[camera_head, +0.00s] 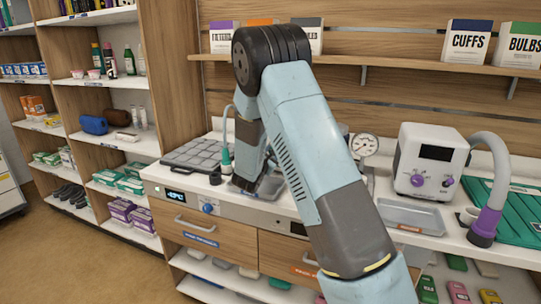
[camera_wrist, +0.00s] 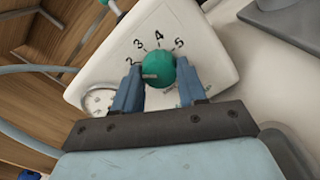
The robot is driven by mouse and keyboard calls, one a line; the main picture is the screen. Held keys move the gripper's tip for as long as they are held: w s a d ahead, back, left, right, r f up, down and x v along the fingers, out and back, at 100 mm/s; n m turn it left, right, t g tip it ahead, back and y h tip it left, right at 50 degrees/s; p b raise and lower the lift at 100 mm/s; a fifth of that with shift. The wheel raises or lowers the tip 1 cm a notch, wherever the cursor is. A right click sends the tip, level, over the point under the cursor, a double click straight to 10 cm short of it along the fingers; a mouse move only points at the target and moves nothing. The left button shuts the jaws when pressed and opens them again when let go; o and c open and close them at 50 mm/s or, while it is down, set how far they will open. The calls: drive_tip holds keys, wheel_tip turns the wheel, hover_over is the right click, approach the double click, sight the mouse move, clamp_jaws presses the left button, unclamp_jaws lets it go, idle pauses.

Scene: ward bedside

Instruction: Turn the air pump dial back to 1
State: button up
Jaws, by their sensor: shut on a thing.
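The green dial (camera_wrist: 160,62) sits on a white pump face (camera_wrist: 205,62) marked with the numbers 2, 3, 4 and 5 in the wrist view. The number 1 cannot be made out. A grey pointer mark on the dial faces left, near the 2. My gripper (camera_wrist: 157,74) is shut on the dial, with one blue finger on each side. In the head view my arm hides the dial and the gripper.
A round gauge (camera_head: 364,144) stands just right of my arm. A white device with purple knobs (camera_head: 432,160) and a grey hose (camera_head: 490,190) are farther right. A tray of grey pads (camera_head: 192,155) lies left on the counter. A shelf with boxes runs above.

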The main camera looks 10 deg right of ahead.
drive_tip(key=n, duration=0.6)
drive_tip(key=shift+a+f, duration=0.1)
drive_tip(key=shift+f, duration=0.1)
idle(0.5)
drive_tip(key=o, duration=1.1)
drive_tip(key=shift+r, duration=0.15)
drive_tip(key=shift+c, duration=0.2)
drive_tip(key=v, duration=1.3)
drive_tip(key=shift+s+a, duration=0.2)
drive_tip(key=shift+s, duration=0.1)
